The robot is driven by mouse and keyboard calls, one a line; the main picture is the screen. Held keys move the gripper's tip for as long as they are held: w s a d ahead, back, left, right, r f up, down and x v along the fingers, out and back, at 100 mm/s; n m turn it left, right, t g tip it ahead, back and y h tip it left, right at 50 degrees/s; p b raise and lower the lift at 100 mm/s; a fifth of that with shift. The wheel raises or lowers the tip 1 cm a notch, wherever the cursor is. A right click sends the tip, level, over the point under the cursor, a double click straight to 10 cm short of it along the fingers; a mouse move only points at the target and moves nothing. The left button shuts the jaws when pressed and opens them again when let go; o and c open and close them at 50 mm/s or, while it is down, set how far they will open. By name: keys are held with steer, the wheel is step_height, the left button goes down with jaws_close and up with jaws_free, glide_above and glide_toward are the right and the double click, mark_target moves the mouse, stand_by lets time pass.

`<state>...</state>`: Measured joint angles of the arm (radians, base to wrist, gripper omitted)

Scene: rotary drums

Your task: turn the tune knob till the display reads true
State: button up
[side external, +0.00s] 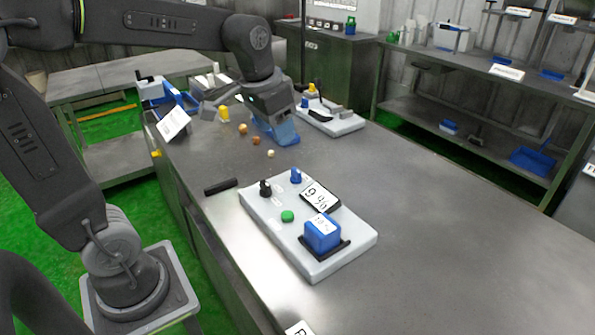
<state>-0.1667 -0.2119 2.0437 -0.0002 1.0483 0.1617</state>
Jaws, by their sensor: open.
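A pale control panel (345,257) lies on the near part of the bench. On it stand a black knob (265,188) and a blue knob (296,177); their labels are too small to read, so I cannot tell which is the tune knob. A tilted display (319,196) beside them shows dark characters, like a number with a percent sign, not clearly legible. A green button (288,216) and a blue block (322,233) with a white label are also on the panel. My gripper (272,128) is open, beyond the panel and apart from both knobs. Its fingertips are hard to make out.
A second pale panel (345,126) lies behind my gripper. Small beads (256,141) are scattered on the bench near it. A black bar (220,187) lies left of the near panel. A blue holder with a white card (173,123) stands far left. The bench's right side is clear.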

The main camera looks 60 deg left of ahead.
steer(key=shift+o, duration=0.5)
steer(key=w+a+f+g, duration=0.1)
steer(key=w+a+f, duration=0.1)
steer(key=w+a, duration=0.2)
steer(key=shift+w+a, duration=0.2)
steer(key=shift+w, duration=0.85)
steer(key=g, duration=0.2)
glide_above(296, 170)
step_height(296, 170, down, 5)
steer(key=shift+h, duration=0.3)
step_height(296, 170, down, 14)
steer(key=shift+r, duration=0.1)
